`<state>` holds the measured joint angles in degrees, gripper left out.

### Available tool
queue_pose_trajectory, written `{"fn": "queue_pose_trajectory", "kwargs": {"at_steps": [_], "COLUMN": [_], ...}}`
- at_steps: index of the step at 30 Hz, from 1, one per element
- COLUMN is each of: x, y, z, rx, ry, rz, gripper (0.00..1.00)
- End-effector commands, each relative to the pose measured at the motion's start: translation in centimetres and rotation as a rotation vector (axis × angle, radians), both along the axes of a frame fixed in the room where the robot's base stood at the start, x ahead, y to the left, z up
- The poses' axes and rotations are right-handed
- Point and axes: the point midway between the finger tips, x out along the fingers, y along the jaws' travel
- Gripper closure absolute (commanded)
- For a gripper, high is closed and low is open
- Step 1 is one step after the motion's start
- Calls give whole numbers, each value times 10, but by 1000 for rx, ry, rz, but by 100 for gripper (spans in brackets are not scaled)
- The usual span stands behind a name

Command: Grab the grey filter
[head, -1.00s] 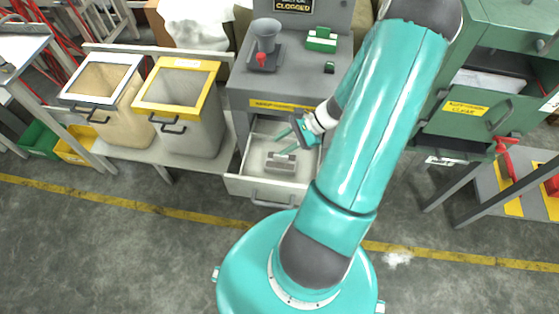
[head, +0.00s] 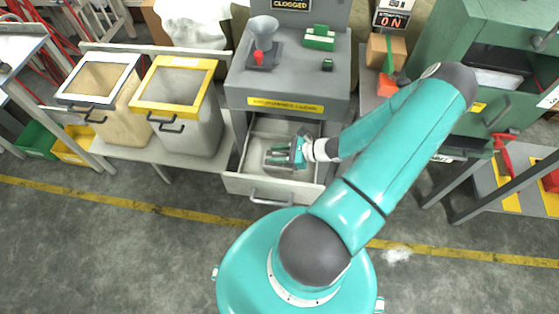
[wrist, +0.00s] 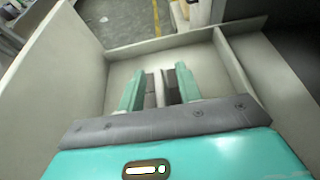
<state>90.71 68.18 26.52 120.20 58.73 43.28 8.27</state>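The grey filter (wrist: 158,88) lies in the open drawer (head: 233,184) of the grey machine. In the wrist view its narrow upright ridge shows between my two fingers, with darker parts on either side. My gripper (head: 279,154) is down inside the drawer, over the filter. In the wrist view, gaps show between the ridge and both fingers of my gripper (wrist: 160,85), so it is open around the ridge. In the head view my fingers and hand cover much of the filter.
The drawer walls stand close around my gripper, and a divider (wrist: 233,62) is on its right in the wrist view. A yellow-rimmed bin (head: 176,108) and a white-rimmed bin (head: 100,100) stand left. A green cabinet (head: 495,80) is at right.

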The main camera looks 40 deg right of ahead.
Motion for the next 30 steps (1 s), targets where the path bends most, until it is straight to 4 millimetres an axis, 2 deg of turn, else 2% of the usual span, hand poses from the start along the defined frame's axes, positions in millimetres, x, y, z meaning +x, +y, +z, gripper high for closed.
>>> {"fn": "queue_pose_trajectory", "kwargs": {"at_steps": [3,10,15,26,30], "x": [7,8,7,8,8], "y": [6,6,6,6,5], "z": [-4,-4,-4,-3,3], "rx": [0,-1,-1,-1,-2], "ry": [0,1,0,0,0], "rz": [0,0,0,0,1], "gripper": [65,67,100,100,100]}}
